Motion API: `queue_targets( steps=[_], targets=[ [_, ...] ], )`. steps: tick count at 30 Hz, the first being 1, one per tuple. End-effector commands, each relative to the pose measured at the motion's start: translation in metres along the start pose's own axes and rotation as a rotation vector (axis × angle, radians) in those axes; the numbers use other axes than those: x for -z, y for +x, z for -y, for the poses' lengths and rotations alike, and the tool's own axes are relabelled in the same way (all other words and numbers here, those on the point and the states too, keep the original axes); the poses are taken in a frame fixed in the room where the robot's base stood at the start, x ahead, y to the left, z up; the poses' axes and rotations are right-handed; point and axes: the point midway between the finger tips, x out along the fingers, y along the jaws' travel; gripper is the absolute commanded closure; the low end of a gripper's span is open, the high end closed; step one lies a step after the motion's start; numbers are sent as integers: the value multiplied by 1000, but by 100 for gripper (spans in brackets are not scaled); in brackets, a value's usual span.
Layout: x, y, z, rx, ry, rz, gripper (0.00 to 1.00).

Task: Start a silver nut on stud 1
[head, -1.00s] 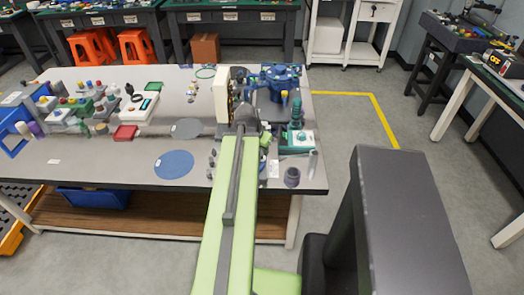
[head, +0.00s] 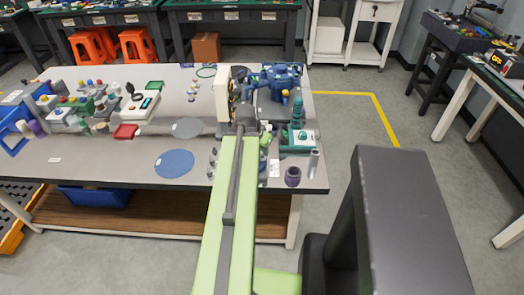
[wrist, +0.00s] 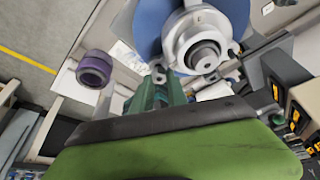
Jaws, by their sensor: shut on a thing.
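The blue flanged body (head: 280,76) stands at the far right of the table. In the wrist view its blue flange (wrist: 148,32) surrounds a silver hub with a round dark end (wrist: 204,54). Small silver pieces show near the flange's lower edge, too small to tell as studs or nuts. My gripper (wrist: 165,122) fills the bottom of the wrist view, below the hub, as a green body with a dark front edge. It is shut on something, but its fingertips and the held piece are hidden. In the head view my own arm covers most of it. Stud 1 cannot be told apart.
A purple cylinder (head: 292,177) stands at the table's front right; the wrist view shows it at left (wrist: 95,69). A green device (head: 298,137) stands behind it. A cream upright panel (head: 222,99) is close left of my wrist.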

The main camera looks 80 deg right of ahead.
Motion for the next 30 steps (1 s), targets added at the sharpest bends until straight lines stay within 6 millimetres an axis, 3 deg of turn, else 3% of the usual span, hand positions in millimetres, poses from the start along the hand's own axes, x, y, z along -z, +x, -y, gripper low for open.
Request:
queue_targets(
  steps=[25,30],
  targets=[
    [-2,4,-1,-2,4,2,100],
    [0,6,2,-73,171,3,100]
  ],
)
